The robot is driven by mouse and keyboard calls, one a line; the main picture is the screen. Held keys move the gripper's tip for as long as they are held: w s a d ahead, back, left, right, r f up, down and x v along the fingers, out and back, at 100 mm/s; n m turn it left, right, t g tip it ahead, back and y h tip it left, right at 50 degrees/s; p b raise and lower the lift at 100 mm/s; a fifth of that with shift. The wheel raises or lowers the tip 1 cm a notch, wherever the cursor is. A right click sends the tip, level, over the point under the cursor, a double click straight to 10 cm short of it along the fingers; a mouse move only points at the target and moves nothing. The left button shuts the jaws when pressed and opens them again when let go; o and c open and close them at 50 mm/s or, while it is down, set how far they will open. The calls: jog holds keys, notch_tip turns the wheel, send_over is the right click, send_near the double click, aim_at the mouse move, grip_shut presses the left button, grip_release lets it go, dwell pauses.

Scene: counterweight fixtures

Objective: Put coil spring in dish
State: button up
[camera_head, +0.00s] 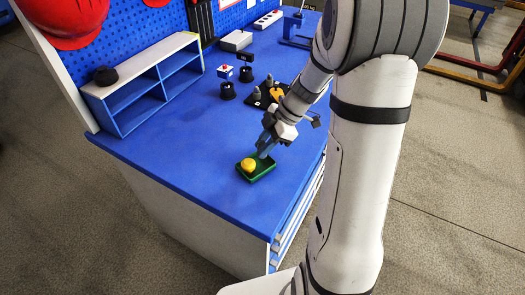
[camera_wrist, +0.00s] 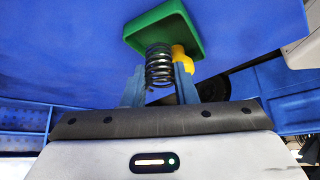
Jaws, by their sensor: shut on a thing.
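The coil spring (camera_wrist: 159,66) is dark metal and sits between the two fingers of my gripper (camera_wrist: 160,88) in the wrist view. My gripper is shut on it. The green dish (camera_wrist: 150,22) is beyond the spring's far end in that view. In the head view the dish (camera_head: 264,174) is on the blue bench near its front corner, and my gripper (camera_head: 263,153) is right at or above its back edge. The spring cannot be made out there. I cannot tell whether the spring touches the dish.
A yellow rounded thing (camera_head: 248,164) is in or at the dish's left side; it also shows in the wrist view (camera_wrist: 182,58). Dark knobbed weights (camera_head: 228,91) and a black plate with an orange part (camera_head: 277,92) stand farther back. A blue shelf (camera_head: 150,83) stands left. The bench left of the dish is clear.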

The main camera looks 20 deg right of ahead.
jog(key=shift+f, duration=1.5)
jog(key=o, duration=0.7)
jog(key=shift+r, duration=0.2)
jog(key=v, duration=1.1)
jog(key=s+a+r+m+h, duration=0.1)
jog(key=s+a+m+h, duration=0.1)
jog(key=s+m, duration=0.3)
jog(key=s+a+r+m+t+h, duration=0.1)
jog(key=s+a+m+h, duration=0.1)
jog(key=s+m, duration=0.3)
jog(key=s+a+r+m+t+h, duration=0.1)
jog(key=s+a+m+h, duration=0.1)
jog(key=s+m, duration=0.4)
jog(key=shift+a+m+h, duration=0.3)
jog(key=shift+a+m, duration=0.05)
jog(key=shift+m, duration=0.55)
